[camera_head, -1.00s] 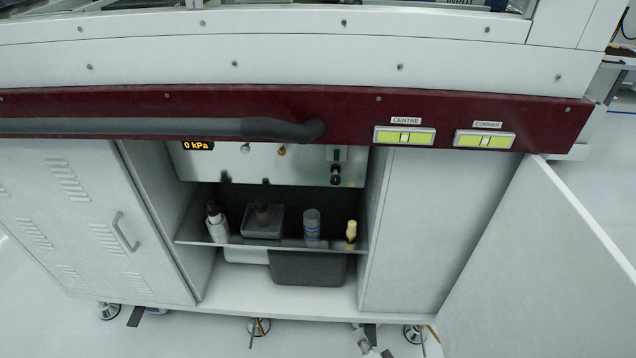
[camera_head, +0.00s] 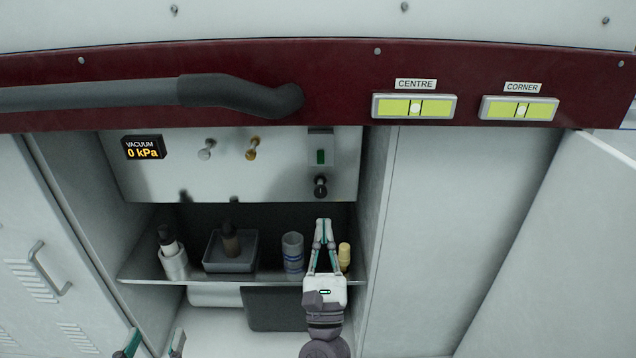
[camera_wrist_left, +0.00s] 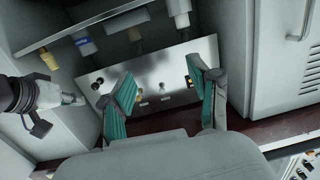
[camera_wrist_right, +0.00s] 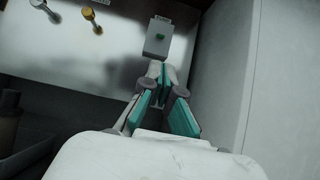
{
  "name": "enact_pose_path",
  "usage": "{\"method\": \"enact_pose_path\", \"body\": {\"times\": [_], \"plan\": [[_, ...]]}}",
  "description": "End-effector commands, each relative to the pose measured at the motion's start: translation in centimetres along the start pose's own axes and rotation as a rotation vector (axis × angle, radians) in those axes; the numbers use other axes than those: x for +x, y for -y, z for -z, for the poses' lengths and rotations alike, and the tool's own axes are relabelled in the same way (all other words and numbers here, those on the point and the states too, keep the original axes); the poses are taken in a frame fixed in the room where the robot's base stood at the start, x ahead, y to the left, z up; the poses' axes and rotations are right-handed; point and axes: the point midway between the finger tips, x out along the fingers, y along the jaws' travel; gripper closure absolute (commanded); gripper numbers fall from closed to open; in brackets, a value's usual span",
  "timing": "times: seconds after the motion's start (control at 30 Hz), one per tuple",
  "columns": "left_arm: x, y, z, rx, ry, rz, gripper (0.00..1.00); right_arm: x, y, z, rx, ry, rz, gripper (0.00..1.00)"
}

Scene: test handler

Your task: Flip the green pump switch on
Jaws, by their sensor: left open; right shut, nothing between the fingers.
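The green pump switch (camera_head: 320,156) is on a grey plate on the upright metal panel (camera_head: 225,180), above a black knob (camera_head: 320,186). It also shows in the right wrist view (camera_wrist_right: 160,37), just beyond my fingertips. My right gripper (camera_head: 323,222) is shut and empty, pointing up, below the switch and knob and apart from the switch. My left gripper (camera_head: 150,340) is open and empty at the bottom left of the head view; its spread fingers face the panel in the left wrist view (camera_wrist_left: 160,72). I cannot tell the switch's position.
The vacuum display (camera_head: 145,148) reads 0 kPa. A silver toggle (camera_head: 207,149) and a brass toggle (camera_head: 252,148) are left of the switch. A shelf (camera_head: 200,279) below holds bottles and a tray. The dark red beam (camera_head: 335,85) overhangs the panel; the cabinet wall (camera_head: 372,200) is close right.

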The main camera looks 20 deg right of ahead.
Motion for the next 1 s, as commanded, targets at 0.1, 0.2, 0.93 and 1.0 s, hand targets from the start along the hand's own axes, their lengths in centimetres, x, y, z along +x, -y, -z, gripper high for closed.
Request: {"method": "enact_pose_path", "body": {"times": [0.1,0.2,0.93,1.0], "plan": [[0.0,0.0,0.0,0.000,0.001,0.000,0.39,0.0,0.0,0.0,-0.003,0.000,-0.002,1.00],[0.0,0.0,-0.1,0.000,0.004,0.000,0.39,0.3,0.0,0.0,-0.004,0.000,-0.002,1.00],[-0.4,0.4,-2.1,0.001,0.122,0.009,0.39,9.9,-0.1,0.1,-0.006,0.000,-0.003,1.00],[-0.4,0.4,-2.2,0.001,0.126,0.009,0.39,10.0,-0.1,0.1,-0.006,-0.001,-0.003,1.00]]}}
